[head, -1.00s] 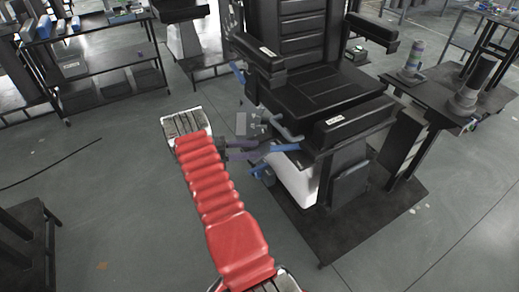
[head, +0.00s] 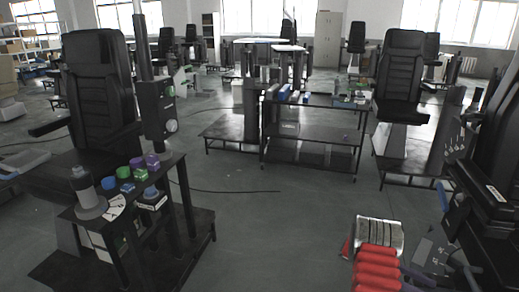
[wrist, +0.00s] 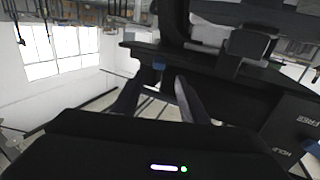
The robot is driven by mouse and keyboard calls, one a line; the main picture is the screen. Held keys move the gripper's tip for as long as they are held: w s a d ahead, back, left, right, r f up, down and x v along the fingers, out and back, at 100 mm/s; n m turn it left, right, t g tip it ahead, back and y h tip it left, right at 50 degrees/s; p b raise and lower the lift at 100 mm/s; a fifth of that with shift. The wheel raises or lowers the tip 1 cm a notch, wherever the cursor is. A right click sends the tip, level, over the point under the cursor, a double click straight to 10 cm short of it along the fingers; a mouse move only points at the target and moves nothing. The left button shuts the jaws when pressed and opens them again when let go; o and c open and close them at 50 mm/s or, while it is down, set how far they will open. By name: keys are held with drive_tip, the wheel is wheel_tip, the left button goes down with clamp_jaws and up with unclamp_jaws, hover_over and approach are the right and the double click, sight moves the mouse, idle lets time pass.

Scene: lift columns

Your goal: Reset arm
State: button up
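My gripper (wrist: 158,82) shows in the wrist view as two dark fingers, apart, with nothing held between them. In the head view my red ribbed arm (head: 376,268) is at the bottom right, beside a black lift-column chair (head: 497,195) cut off by the right edge. The gripper itself cannot be made out clearly there.
A panel marked FREE and HOLD (wrist: 297,130) is close on the right in the wrist view. In the head view, a table with green and purple blocks (head: 125,188) stands left. A two-tier bench (head: 310,150) stands behind. Open grey floor (head: 270,235) lies between.

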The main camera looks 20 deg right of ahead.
drive_tip(key=w+r+n+t+h, duration=0.55)
drive_tip(key=w+r+t, duration=1)
drive_tip(key=w, duration=0.55)
drive_tip(key=w+a+r+n+t+y, duration=0.3)
drive_tip(key=w+a+r+n+t, duration=0.25)
drive_tip(key=a+r, duration=0.4)
drive_tip(key=w+a+r+n+t+y, duration=0.4)
drive_tip(key=w+a+r+t, duration=0.15)
drive_tip(key=a+r, duration=0.35)
drive_tip(key=s+a+r+n+y, duration=0.1)
drive_tip(key=s+a+n+y, duration=0.4)
drive_tip(key=a, duration=0.7)
drive_tip(key=s+a+r+n+y, duration=0.2)
drive_tip(key=s+a+n+y, duration=0.3)
drive_tip(key=a, duration=0.8)
drive_tip(key=s+a+f+n+g, duration=0.1)
drive_tip(key=s+a+f+g, duration=0.1)
drive_tip(key=s, duration=0.7)
drive_tip(key=s+a+f+n+g, duration=0.1)
drive_tip(key=s+f, duration=0.3)
drive_tip(key=s, duration=0.6)
drive_tip(key=s+a+f+n+g, duration=0.1)
drive_tip(key=s+a+f+g, duration=0.2)
drive_tip(key=s, duration=0.6)
drive_tip(key=shift+s+n+h, duration=0.2)
drive_tip(key=shift+n+h, duration=0.2)
drive_tip(key=shift+h, duration=0.05)
